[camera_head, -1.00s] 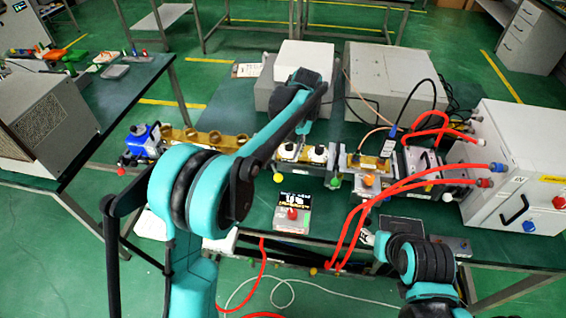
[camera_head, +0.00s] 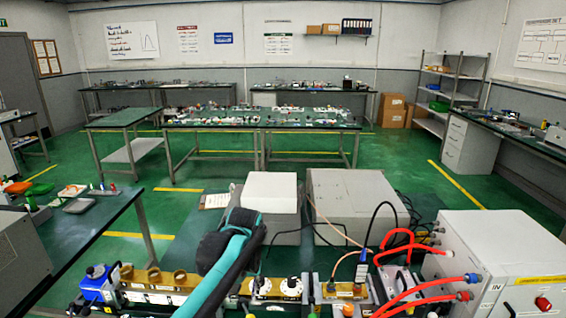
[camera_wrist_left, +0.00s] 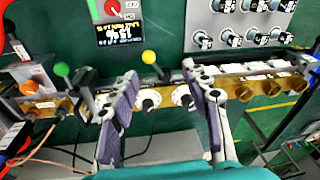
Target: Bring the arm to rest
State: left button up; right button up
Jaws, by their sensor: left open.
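My left arm (camera_head: 222,262) comes up from the bottom of the head view, teal and black. Its dark end stands over the bench, in front and to the left of a white box. The jaws themselves cannot be made out there. In the left wrist view my left gripper (camera_wrist_left: 160,75) is open, with two grey pads apart and nothing between them. Behind the pads lies a brass waveguide row with white-faced dials (camera_wrist_left: 148,100). A yellow knob (camera_wrist_left: 149,57) shows just beyond the fingertips. My right gripper is not in view.
The white box (camera_head: 272,192) and a larger grey box (camera_head: 355,205) stand at the back of the bench. A white cabinet (camera_head: 480,255) with red cables (camera_head: 408,290) is at the right. A blue-topped part (camera_head: 98,283) sits at the left end of the brass row (camera_head: 170,283).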

pick_arm(q)
jog(key=s+a+f+t, duration=0.1)
jog(key=s+a+t, duration=0.2)
jog(key=s, duration=0.7)
jog(key=s+a+f+m+t+h, duration=0.1)
jog(key=s+a+f+t, duration=0.1)
jog(key=s, duration=0.8)
jog(key=shift+a+f+t, duration=0.3)
jog(key=shift+a+t, duration=0.2)
jog(key=shift+a, duration=0.25)
jog(key=shift+o, duration=0.2)
dwell(0.5)
